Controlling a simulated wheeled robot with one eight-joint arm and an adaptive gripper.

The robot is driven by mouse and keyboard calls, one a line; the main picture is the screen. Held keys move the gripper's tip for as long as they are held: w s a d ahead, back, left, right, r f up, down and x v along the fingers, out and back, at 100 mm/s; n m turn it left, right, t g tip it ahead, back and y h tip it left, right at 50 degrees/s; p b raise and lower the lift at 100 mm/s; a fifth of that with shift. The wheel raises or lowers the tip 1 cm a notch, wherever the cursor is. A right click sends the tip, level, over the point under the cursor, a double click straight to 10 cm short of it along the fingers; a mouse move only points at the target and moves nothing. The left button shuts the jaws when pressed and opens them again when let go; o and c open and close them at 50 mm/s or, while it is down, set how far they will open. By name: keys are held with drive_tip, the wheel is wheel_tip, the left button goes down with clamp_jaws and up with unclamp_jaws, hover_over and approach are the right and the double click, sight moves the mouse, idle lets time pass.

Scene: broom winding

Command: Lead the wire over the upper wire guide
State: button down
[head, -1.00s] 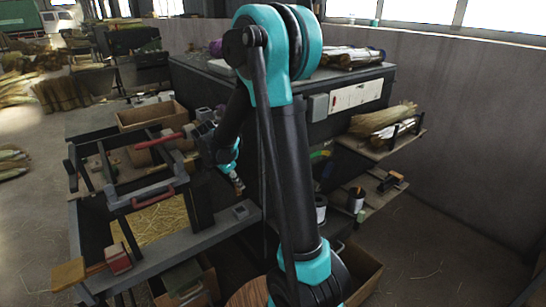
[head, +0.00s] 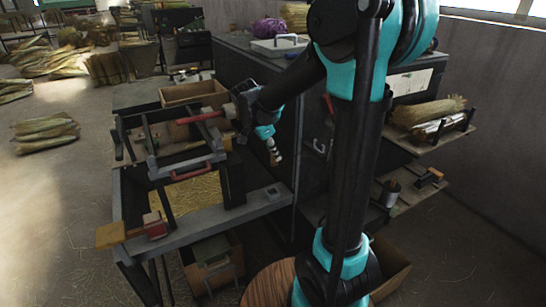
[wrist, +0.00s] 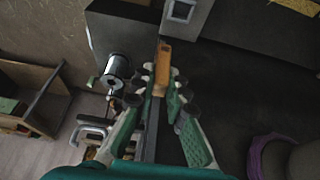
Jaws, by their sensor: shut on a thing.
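My gripper (head: 274,155) is in front of the dark panel of the workbench, small in the head view. In the wrist view its teal fingers (wrist: 160,92) are closed around a narrow tan, wood-like piece (wrist: 162,64). I cannot make out a strand of wire at the fingertips. A spool of silvery wire (wrist: 117,66) stands just left of the fingers in the wrist view; a spool (head: 388,192) also shows on the right side shelf in the head view. A pale hook-like fitting (head: 319,147) is on the dark panel, right of my gripper; I cannot tell whether it is the upper wire guide.
A purple bundle (head: 268,31) lies on the bench top. A side shelf (head: 430,147) holds straw bundles. Open floor (head: 60,190) lies at the left.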

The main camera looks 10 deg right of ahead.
wheel_tip(320, 180, up, 32)
drive_tip(key=a, duration=0.2)
drive_tip(key=w+a, duration=0.6)
drive_tip(key=w, duration=0.6)
wheel_tip(320, 180, down, 7)
drive_tip(key=shift+s+d+f, duration=0.15)
drive_tip(key=shift+s+f, duration=0.05)
drive_tip(key=shift+s, duration=0.15)
idle(1.1)
